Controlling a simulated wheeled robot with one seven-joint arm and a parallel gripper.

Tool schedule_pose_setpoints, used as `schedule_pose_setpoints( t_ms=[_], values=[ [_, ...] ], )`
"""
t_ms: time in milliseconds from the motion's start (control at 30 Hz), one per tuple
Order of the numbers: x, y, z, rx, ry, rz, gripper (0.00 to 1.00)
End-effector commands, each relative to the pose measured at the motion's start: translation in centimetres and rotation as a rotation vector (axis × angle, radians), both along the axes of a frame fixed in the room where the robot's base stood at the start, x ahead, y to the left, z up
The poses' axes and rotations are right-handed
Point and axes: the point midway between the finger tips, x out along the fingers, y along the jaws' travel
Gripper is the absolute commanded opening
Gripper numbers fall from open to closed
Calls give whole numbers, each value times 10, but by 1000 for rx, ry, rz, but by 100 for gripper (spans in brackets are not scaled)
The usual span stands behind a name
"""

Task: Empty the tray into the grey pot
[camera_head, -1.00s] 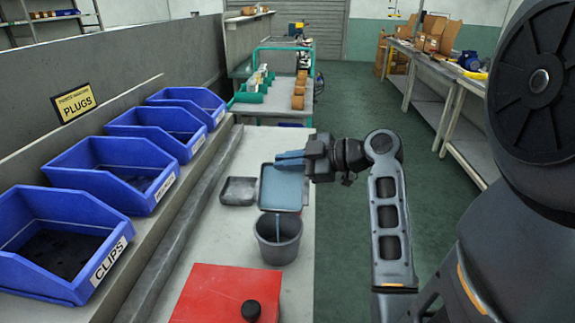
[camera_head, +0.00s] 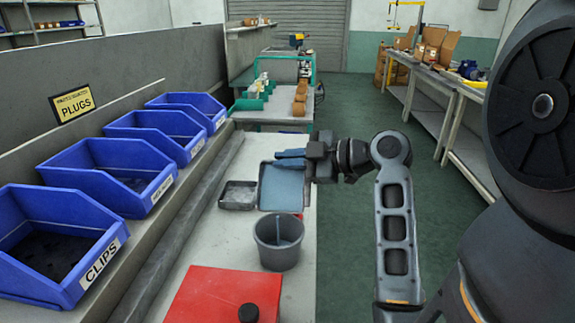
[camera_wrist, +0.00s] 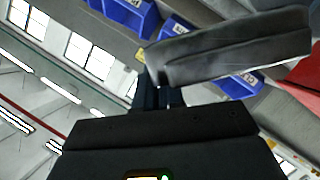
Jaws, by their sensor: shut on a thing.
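The tray (camera_head: 283,188) is shallow, with a blue inside and a thin grey rim. It stands tilted in the head view, behind the grey pot, with its inside facing the camera. My gripper (camera_head: 300,160) is at the tray's far right edge and is shut on it. In the wrist view a grey slab, probably the tray (camera_wrist: 230,50), sticks out beyond the fingers. The grey pot (camera_head: 278,255) stands upright on the bench, just in front of the tray's lower edge. A thin bluish strip shows inside the pot; I cannot tell what it is.
A small dark tray (camera_head: 239,194) lies left of the held tray. A red panel with a black knob (camera_head: 225,295) lies in front of the pot. Several blue bins (camera_head: 60,245) line the left side behind a grey rail (camera_head: 175,225).

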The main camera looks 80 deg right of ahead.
Motion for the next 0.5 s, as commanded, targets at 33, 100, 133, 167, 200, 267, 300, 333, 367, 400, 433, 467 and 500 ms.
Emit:
schedule_pose_setpoints(
  t_ms=[33,100,133,167,200,267,300,333,367,400,433,467,500],
  values=[
    [0,1,-1,-11,-2,1,0],
    [0,2,1,-17,-3,0,0],
    [0,2,1,-19,-3,1,0],
    [0,2,2,-20,-3,0,0],
    [0,2,2,-22,-3,1,0],
    [0,3,1,-29,-4,0,0],
    [0,3,1,-34,-5,1,0],
    [0,4,1,-39,-5,2,0],
    [0,4,1,-45,-6,1,0],
    [0,5,2,-54,-7,1,0],
    [0,6,2,-61,-8,1,0],
    [0,6,3,-68,-8,1,0],
    [0,7,3,-77,-9,1,0]
  ],
)
